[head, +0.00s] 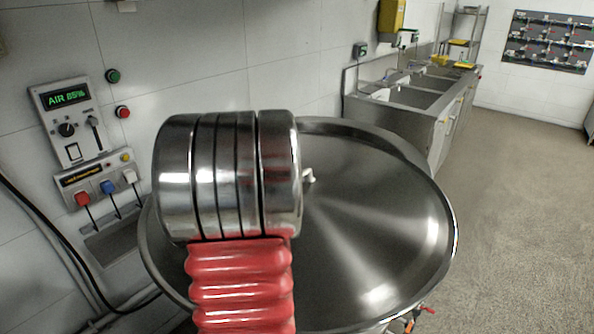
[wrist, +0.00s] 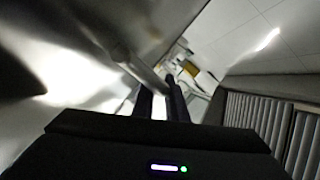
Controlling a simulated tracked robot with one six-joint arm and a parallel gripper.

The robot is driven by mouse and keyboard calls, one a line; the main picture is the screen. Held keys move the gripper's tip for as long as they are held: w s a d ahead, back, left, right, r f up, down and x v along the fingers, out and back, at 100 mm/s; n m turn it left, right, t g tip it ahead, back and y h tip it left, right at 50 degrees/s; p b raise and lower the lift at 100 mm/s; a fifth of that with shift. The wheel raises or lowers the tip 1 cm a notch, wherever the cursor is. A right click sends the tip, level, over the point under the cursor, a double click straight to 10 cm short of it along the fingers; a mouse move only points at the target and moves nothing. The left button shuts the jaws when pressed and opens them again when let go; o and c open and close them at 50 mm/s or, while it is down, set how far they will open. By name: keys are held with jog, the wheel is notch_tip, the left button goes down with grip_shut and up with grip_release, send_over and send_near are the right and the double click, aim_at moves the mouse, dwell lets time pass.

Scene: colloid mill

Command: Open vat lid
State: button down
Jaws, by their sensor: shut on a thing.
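The vat lid (head: 375,220) is a large round brushed-steel disc in the head view. Part of the vat rim (head: 365,130) shows as a darker band behind its far edge. I cannot tell how far the lid is raised. A small pale part of the lid handle (head: 309,176) shows beside my arm, which hides the rest and my gripper. In the wrist view, my gripper (wrist: 160,95) has its two dark fingers close together at a metal bar, the handle (wrist: 138,70), and is shut on it. The shiny lid surface (wrist: 75,75) fills the left there.
A control panel (head: 67,115) with a green display and a switch box (head: 97,180) are on the wall at left. Steel sinks (head: 410,100) stand behind the vat along the wall. The floor (head: 515,190) at right is clear.

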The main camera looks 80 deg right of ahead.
jog(key=shift+s+a+f, duration=0.1)
jog(key=shift+s+a, duration=0.4)
jog(key=shift+a, duration=0.2)
jog(key=c, duration=1.8)
grip_release()
jog(key=shift+o, duration=0.2)
jog(key=shift+w, duration=0.1)
jog(key=shift+a, duration=0.1)
jog(key=shift+w+a+r, duration=0.2)
jog(key=shift+a+r, duration=0.05)
jog(key=shift+a, duration=0.3)
jog(key=v, duration=1)
jog(key=shift+a, duration=0.3)
